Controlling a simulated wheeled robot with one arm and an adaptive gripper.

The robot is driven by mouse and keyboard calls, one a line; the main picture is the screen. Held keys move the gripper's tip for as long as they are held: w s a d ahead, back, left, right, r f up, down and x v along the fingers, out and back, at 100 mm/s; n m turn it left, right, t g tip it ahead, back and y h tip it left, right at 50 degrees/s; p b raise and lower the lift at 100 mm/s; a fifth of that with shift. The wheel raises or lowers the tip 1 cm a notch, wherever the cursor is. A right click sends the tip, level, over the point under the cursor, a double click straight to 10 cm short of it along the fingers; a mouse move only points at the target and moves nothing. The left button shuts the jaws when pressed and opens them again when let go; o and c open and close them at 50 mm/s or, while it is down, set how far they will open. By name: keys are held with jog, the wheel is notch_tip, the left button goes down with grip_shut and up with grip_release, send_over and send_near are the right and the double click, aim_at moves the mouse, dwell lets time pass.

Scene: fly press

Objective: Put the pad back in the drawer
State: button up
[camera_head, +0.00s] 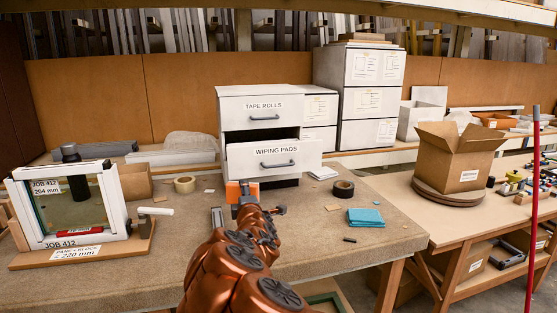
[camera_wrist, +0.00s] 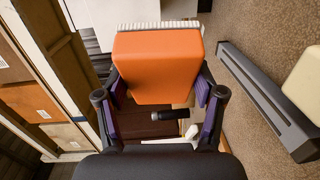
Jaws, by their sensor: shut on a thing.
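My gripper (camera_head: 244,198) is shut on an orange block-shaped pad (camera_head: 233,192) with a pale ribbed edge. The wrist view shows the pad (camera_wrist: 158,66) held between both fingers of my gripper (camera_wrist: 160,98). In the head view it shows just below the left part of the drawer front; its exact distance from it is hard to judge. The drawer (camera_head: 292,154) labelled WIPING PADS is pulled open, with a dark gap above its front. Its inside is mostly hidden. The TAPE ROLLS drawer (camera_head: 292,106) above is shut.
On the bench (camera_head: 320,262) lie a black tape roll (camera_head: 344,188), a folded blue cloth (camera_head: 366,217) and a tan tape roll (camera_head: 185,184). A white-framed glass fixture (camera_head: 108,205) stands at left. An open cardboard box (camera_head: 452,164) stands right.

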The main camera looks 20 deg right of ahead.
jog(key=shift+w+d+r+m+g+h, duration=0.3)
jog(key=shift+w+r+m+g+h, duration=0.1)
jog(key=shift+w+m+h, duration=0.25)
jog(key=shift+w+d+r+m+g+h, duration=0.1)
jog(key=shift+d+r+m+g+h, duration=0.25)
jog(key=shift+h, duration=0.1)
jog(key=shift+w+r+p, duration=0.1)
jog(key=shift+r+p, duration=0.05)
jog(key=shift+p, duration=0.15)
jog(key=shift+d+r+m+g+h, duration=0.3)
jog(key=shift+m+g+h, duration=0.1)
jog(key=shift+m+g, duration=0.1)
jog(key=shift+d+r, duration=0.2)
jog(key=shift+r, duration=0.05)
